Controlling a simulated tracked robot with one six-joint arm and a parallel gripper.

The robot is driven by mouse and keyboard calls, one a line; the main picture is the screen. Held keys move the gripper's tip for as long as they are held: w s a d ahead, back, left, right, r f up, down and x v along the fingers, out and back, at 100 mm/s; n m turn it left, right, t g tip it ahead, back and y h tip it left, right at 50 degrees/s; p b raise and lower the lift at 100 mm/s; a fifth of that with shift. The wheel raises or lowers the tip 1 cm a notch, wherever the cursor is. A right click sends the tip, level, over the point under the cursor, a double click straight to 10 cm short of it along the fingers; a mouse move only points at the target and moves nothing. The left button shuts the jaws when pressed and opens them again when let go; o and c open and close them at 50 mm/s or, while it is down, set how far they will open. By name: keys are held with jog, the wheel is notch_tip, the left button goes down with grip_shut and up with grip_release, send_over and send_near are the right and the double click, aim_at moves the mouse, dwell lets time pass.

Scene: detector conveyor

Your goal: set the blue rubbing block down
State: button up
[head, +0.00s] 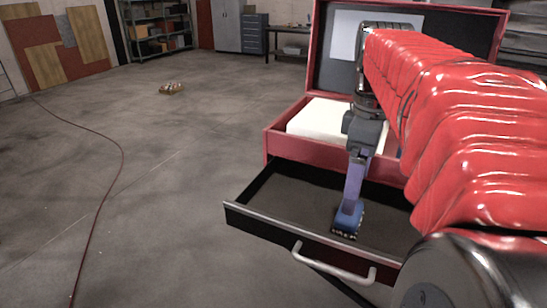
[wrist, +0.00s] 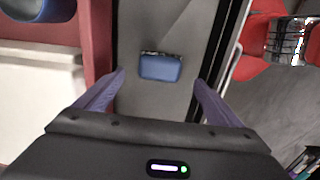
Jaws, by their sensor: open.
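The blue rubbing block (head: 348,217) lies on the floor of the open drawer (head: 275,195), near the drawer's front wall, with a dark speckled edge showing. My gripper (head: 354,192) points down into the drawer right above the block. In the wrist view, my gripper (wrist: 160,78) has its two purple fingers spread wide. The blue rubbing block (wrist: 161,68) sits just past the fingertips, between them, with a clear gap on each side. No finger appears to touch it.
The drawer belongs to a red chest (head: 285,146) with a raised lid and a white block (head: 310,118) inside. The drawer's front has a pale handle (head: 335,267). A red hose (head: 121,160) and a small tray of items (head: 171,88) lie on the open floor to the left.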

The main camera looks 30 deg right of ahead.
notch_tip(320, 180, up, 4)
jog(key=shift+r, duration=0.1)
jog(key=shift+s, duration=0.1)
dwell(0.8)
